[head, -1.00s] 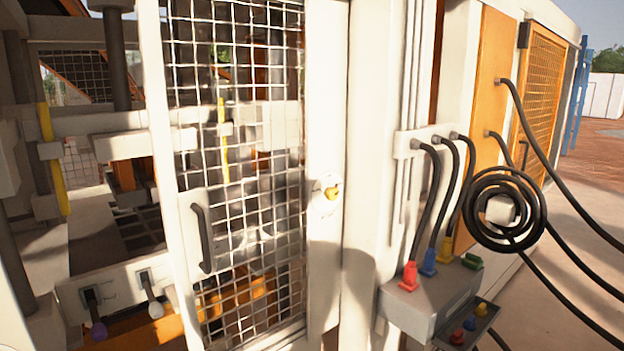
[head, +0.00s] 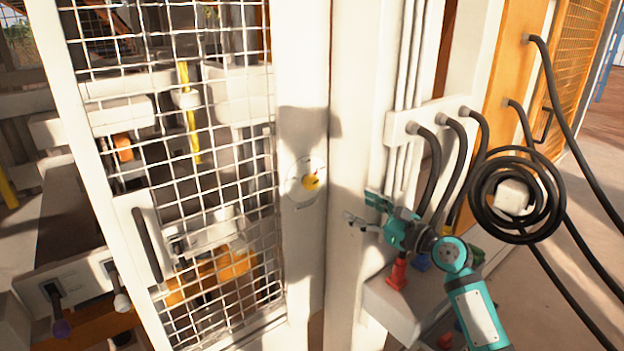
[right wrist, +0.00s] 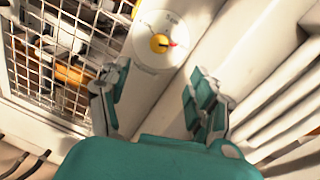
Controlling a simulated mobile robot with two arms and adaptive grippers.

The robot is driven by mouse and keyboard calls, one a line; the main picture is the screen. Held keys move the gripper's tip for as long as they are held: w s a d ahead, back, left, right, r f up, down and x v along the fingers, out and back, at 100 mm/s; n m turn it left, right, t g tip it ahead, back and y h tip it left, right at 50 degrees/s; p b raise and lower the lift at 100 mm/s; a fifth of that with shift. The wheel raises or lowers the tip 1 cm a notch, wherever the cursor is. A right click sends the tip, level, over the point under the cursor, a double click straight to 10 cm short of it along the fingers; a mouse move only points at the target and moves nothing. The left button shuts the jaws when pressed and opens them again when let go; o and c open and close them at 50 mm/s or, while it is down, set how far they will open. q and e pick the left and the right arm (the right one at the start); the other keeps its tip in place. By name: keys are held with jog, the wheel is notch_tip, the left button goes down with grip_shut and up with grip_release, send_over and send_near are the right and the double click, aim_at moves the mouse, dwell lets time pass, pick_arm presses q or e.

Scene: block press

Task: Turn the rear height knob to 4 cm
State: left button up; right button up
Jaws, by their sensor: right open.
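A yellow knob (head: 311,182) sits on a round white dial plate (head: 297,179) on the cream post beside the mesh door. In the right wrist view the knob (right wrist: 159,43) shows near the top, with a small red mark at its right side; the dial's markings are too small to read. My right gripper (head: 362,210) is open and empty, to the right of the knob and a little lower in the head view. In the right wrist view its two fingers (right wrist: 159,78) are spread below the knob, not touching it. My left gripper is out of view.
The mesh door (head: 190,150) with a dark handle (head: 147,245) stands left of the knob. Black hoses (head: 430,170) and a hose coil (head: 482,195) are right of my right gripper. A grey box (head: 395,300) with a red plug (head: 397,273) lies below it.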

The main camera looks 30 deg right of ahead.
aim_at(314, 184)
jog(key=w+a, duration=0.1)
jog(key=w, duration=0.4)
jog(key=w+p, duration=0.1)
jog(key=w, duration=0.3)
jog(key=w+a+p, duration=0.1)
jog(key=w, duration=0.4)
jog(key=shift+w+a, duration=0.3)
jog(key=shift+a, duration=0.05)
jog(key=shift+w+f, duration=0.1)
jog(key=shift+w, duration=0.35)
jog(key=c, duration=1.2)
